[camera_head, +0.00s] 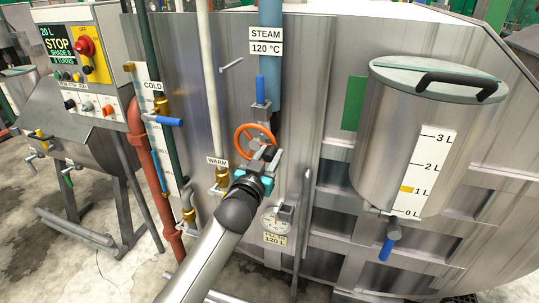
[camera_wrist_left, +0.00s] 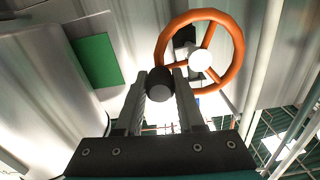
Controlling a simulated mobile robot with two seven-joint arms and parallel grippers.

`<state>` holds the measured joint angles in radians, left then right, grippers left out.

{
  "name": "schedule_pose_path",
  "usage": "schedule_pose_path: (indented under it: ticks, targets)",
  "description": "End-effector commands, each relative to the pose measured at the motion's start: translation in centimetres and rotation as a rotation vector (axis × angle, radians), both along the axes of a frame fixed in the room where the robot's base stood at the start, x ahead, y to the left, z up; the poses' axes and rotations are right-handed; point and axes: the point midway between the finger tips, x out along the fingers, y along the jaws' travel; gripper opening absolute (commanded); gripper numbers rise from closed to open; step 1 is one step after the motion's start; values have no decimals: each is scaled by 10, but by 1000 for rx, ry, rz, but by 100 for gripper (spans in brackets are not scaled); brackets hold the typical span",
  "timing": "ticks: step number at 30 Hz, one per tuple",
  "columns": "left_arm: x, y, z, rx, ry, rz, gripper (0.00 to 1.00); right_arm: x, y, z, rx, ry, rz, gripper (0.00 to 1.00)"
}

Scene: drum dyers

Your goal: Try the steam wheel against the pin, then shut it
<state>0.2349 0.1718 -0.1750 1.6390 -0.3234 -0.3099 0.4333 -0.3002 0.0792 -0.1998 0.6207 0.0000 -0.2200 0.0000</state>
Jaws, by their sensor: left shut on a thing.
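The steam wheel (camera_head: 238,140) is an orange ring with spokes, low on the blue steam pipe (camera_head: 270,60) in the head view. In the left wrist view the wheel (camera_wrist_left: 237,60) shows a pale hub and a dark round knob (camera_wrist_left: 160,86) at its lower left rim. My left gripper (camera_head: 267,156) is at the wheel's lower right in the head view. In the left wrist view its fingers (camera_wrist_left: 162,78) stand on both sides of the knob and are shut on it. I cannot make out the pin for certain. My right gripper is not in view.
A steel measuring tank (camera_head: 400,130) with a blue-handled tap (camera_head: 388,245) stands at the right. A dial (camera_head: 275,220) marked 120 L is just below the gripper. Cold (camera_head: 165,121) and warm (camera_head: 221,180) valves are at the left, near a control panel (camera_head: 85,50).

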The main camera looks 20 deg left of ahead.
Motion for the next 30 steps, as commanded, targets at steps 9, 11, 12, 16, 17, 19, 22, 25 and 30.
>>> schedule_pose_path:
  ticks: [9, 11, 12, 16, 17, 19, 22, 25, 30]
  targets:
    - [0, 0, 0, 0, 0, -1, 0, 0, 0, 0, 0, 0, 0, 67]
    - [0, 0, 0, 0, 0, -1, 0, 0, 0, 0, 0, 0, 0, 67]
    - [0, 0, 0, 0, 0, -1, 0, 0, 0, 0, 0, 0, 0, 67]
    - [0, 0, 0, 0, 0, -1, 0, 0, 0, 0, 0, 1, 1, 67]
    - [0, 0, 0, 0, 0, -1, 0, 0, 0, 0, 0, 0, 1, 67]
    - [0, 0, 0, 0, 0, -1, 0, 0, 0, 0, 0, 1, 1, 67]
    - [0, 0, 0, 0, 0, -1, 0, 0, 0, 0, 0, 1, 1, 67]
    - [0, 0, 0, -1, 0, -1, 0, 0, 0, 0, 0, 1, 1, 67]
    - [0, 0, 0, -1, 1, -1, 0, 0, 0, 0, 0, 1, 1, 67]
